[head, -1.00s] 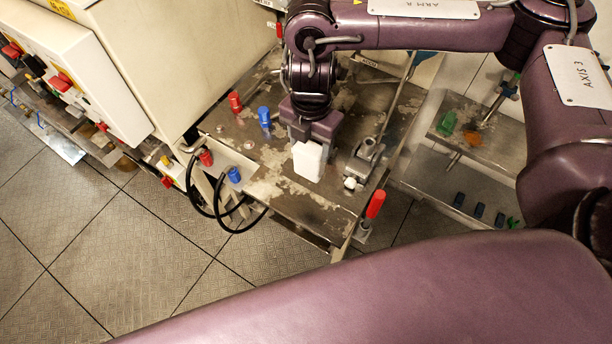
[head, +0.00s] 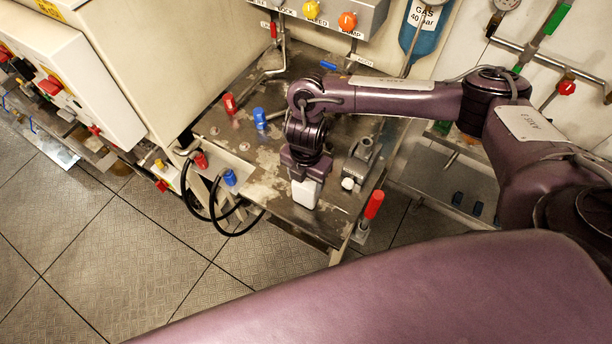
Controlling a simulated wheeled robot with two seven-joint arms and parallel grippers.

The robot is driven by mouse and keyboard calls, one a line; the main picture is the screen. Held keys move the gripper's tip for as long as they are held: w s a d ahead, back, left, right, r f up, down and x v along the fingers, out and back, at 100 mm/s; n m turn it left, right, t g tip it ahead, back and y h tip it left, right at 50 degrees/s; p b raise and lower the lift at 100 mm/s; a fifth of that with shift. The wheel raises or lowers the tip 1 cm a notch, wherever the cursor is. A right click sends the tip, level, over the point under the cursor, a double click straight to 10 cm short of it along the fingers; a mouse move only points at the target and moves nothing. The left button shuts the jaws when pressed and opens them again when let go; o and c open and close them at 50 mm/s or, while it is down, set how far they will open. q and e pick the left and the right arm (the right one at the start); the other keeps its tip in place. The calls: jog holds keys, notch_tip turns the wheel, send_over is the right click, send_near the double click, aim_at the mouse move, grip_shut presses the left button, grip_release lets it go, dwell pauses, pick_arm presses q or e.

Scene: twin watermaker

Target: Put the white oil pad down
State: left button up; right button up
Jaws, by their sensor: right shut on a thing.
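The white oil pad (head: 305,194) is a small white block in the middle of the head view. My right gripper (head: 304,180) points down and is shut on its upper part. The pad is over the front part of the stained metal bench top (head: 340,197). I cannot tell whether its lower end touches the metal. My gripper hides the top of the pad. My left gripper is not in view.
A red fitting (head: 229,103) and a blue fitting (head: 259,118) stand at the back left of the bench. A metal clamp (head: 361,160) and a red-handled lever (head: 373,205) are to the right. Black hoses (head: 213,205) loop at the left edge.

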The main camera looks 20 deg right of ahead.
jog(key=shift+f, duration=0.1)
jog(key=o, duration=0.6)
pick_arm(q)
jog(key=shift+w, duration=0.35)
pick_arm(e)
jog(key=shift+o, duration=1.4)
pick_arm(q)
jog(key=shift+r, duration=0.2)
pick_arm(e)
notch_tip(320, 180, up, 12)
jog(key=shift+r, duration=0.2)
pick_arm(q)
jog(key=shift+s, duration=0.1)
